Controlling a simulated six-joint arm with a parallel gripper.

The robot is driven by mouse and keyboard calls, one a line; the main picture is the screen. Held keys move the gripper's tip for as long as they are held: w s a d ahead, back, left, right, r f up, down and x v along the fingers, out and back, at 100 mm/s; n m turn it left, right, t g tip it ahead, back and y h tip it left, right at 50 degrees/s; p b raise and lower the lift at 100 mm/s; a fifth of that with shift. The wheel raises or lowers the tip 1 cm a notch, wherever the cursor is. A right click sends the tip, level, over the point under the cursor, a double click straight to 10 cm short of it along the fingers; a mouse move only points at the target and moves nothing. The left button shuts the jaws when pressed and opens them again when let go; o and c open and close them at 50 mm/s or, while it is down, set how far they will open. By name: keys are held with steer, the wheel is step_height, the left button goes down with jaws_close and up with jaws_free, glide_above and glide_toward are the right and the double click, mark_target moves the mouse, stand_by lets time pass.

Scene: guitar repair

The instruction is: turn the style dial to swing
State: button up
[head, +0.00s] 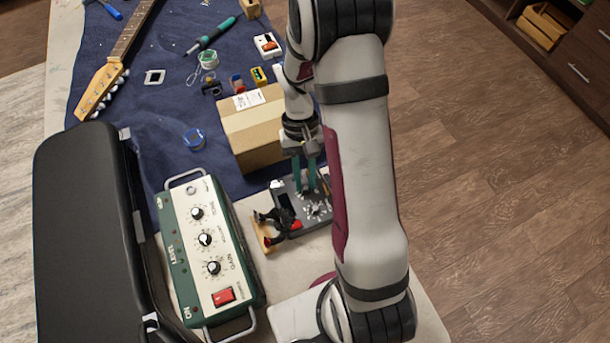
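My gripper (305,187) points down with its two green fingers a little apart, and I see nothing between them. It is over the back part of a small dark grey unit (290,188). White marks (317,209) are scattered on that unit's top, just in front of the fingertips. They may surround a dial, but the picture is too small to read any lettering, so I cannot tell which is the style dial or where it points. I cannot tell whether the fingertips touch the unit. My arm hides the unit's right side.
A green box (186,276) with several black knobs and a red switch (223,296) stands left of the unit. A black case (88,230) is further left. A cardboard box (256,133) stands close behind my gripper. Black-and-red clamps (276,219) lie beside the unit.

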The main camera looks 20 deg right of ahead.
steer(key=o, duration=0.4)
steer(key=v, duration=1.5)
steer(key=shift+w+r, duration=0.25)
steer(key=shift+r, duration=0.1)
